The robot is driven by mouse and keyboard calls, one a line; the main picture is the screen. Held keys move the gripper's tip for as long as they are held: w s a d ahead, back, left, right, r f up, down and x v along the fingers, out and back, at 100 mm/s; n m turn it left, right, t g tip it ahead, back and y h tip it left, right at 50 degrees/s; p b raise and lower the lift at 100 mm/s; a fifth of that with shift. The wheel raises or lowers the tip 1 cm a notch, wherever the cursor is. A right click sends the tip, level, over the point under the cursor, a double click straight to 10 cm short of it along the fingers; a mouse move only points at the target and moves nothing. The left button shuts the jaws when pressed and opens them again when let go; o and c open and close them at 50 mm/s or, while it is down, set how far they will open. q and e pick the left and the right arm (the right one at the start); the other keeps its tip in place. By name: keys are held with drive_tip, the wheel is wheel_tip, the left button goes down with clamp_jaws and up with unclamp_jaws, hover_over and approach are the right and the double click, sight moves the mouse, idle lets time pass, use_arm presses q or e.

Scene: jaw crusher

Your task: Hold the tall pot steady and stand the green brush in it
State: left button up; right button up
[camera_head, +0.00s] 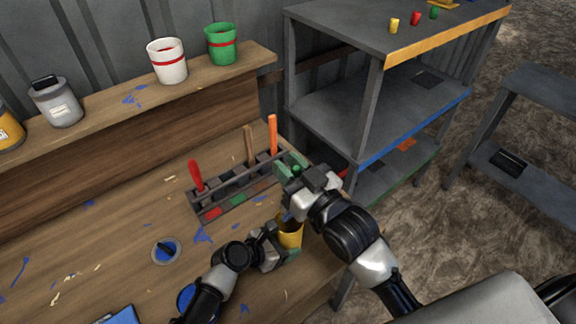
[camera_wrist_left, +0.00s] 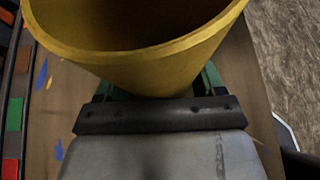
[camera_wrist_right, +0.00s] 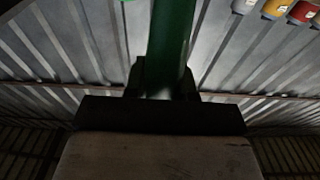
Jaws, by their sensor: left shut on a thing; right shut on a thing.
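The tall yellow pot (camera_head: 291,234) stands near the bench's right edge. My left gripper (camera_head: 280,248) is shut on its side; the left wrist view shows the pot's wide rim (camera_wrist_left: 140,55) close up, with the part of the inside that shows looking empty. My right gripper (camera_head: 296,178) is above and just behind the pot in the head view, shut on the green brush. The brush's green handle (camera_wrist_right: 172,45) rises from between the fingers in the right wrist view. In the head view my gripper hides most of the brush, so its lower end is not seen.
A dark rack (camera_head: 236,188) with red, wooden and orange handles stands left of my right gripper. A round lid or dish (camera_head: 166,250) lies on the bench. White (camera_head: 167,62) and green (camera_head: 221,45) pots stand on the raised ledge. A metal shelf (camera_head: 345,105) is at the right.

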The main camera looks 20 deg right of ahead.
idle(0.6)
drive_tip(key=shift+f, duration=4.75)
drive_tip(key=o, duration=1)
drive_tip(key=shift+s, duration=0.1)
drive_tip(key=v, duration=1.1)
drive_tip(key=shift+s+d, duration=0.2)
drive_tip(key=shift+s, duration=0.15)
use_arm(q)
drive_tip(key=o, duration=0.8)
